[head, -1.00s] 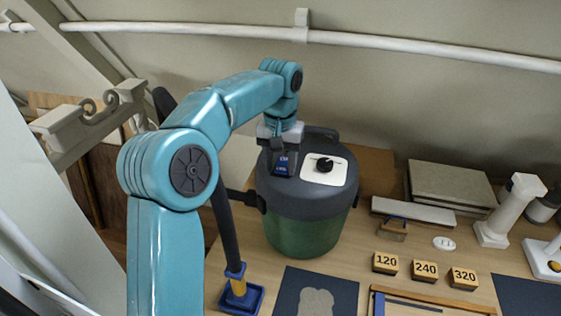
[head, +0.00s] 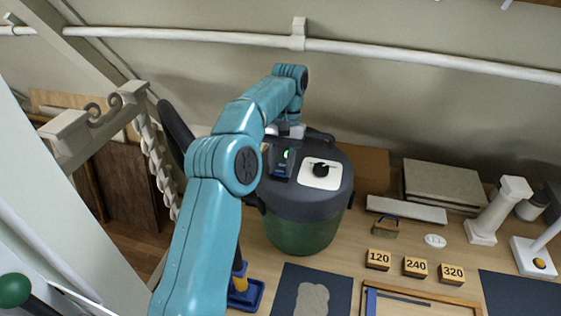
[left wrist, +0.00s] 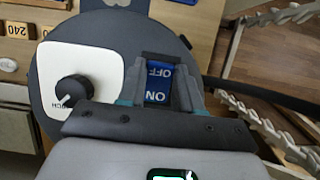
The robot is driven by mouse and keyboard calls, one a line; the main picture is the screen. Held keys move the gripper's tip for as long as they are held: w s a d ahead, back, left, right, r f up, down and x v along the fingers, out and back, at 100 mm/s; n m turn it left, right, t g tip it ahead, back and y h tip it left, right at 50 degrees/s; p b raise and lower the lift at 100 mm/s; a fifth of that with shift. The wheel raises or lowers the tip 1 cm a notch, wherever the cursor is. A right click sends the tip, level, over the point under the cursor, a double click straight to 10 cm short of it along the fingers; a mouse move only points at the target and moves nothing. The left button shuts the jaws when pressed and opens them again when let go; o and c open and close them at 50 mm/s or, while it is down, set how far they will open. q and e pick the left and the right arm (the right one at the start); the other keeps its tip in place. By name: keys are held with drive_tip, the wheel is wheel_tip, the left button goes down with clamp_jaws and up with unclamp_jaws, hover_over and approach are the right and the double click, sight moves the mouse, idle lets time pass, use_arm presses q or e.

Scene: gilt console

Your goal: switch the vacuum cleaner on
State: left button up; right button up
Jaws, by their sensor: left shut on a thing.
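The vacuum cleaner (head: 303,235) has a green drum and a dark lid. It stands on the workbench in the head view. A white panel with a black knob (head: 321,169) is on the lid. Beside it is a blue ON/OFF switch (left wrist: 158,85), which shows in the left wrist view. My left gripper (left wrist: 161,78) reaches down over the lid with its fingers on both sides of this switch, shut on it. In the head view the gripper (head: 281,163) hides part of the switch. A small green light shows there. I cannot tell which way the switch is tipped. My right gripper is not in view.
Blocks marked 120 (head: 378,259), 240 (head: 415,267) and 320 (head: 452,273) lie to the right of the cleaner. A white column (head: 496,210) and grey slabs (head: 440,184) stand behind them.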

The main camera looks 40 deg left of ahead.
use_arm(q)
drive_tip(key=shift+w, duration=0.1)
idle(0.3)
drive_tip(key=o, duration=1)
drive_tip(key=shift+a, duration=0.1)
drive_tip(key=shift+o, duration=0.2)
drive_tip(key=shift+w+f, duration=0.1)
